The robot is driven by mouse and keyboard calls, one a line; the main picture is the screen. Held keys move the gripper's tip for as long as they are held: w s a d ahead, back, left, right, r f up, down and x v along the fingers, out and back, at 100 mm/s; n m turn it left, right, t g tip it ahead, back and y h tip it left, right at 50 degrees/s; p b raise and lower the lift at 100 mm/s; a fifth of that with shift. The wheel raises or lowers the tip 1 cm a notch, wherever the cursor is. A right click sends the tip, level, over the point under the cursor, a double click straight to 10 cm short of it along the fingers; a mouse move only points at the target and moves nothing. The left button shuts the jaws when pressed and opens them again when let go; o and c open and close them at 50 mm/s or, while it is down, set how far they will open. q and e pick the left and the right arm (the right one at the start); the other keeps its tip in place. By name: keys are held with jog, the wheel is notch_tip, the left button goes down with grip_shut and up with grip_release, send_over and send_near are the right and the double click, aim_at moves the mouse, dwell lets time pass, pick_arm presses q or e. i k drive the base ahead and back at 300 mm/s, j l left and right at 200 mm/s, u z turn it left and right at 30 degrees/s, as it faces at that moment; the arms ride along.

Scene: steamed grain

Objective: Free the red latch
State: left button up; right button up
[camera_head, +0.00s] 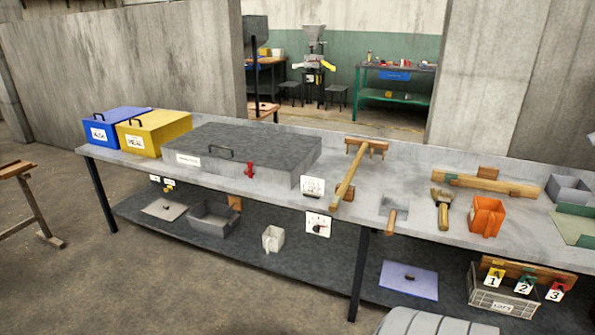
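The red latch (249,170) is on the front side of a wide, low grey box (275,155), right of its middle. It is small, and I cannot tell whether it is engaged. The lid looks closed.
Blue (115,125) and yellow (155,132) labelled bins stand left of the box on the grey bench (335,228). A wooden rake (348,178), brush (442,210) and orange scoop (487,215) lie to the right. A lower shelf (330,260) holds several items. Floor in front is open.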

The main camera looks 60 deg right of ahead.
aim_at(248, 171)
jog(key=z, duration=1.5)
jog(key=i+j+z, duration=0.1)
jog(key=i+j, duration=2)
jog(key=j, duration=0.15)
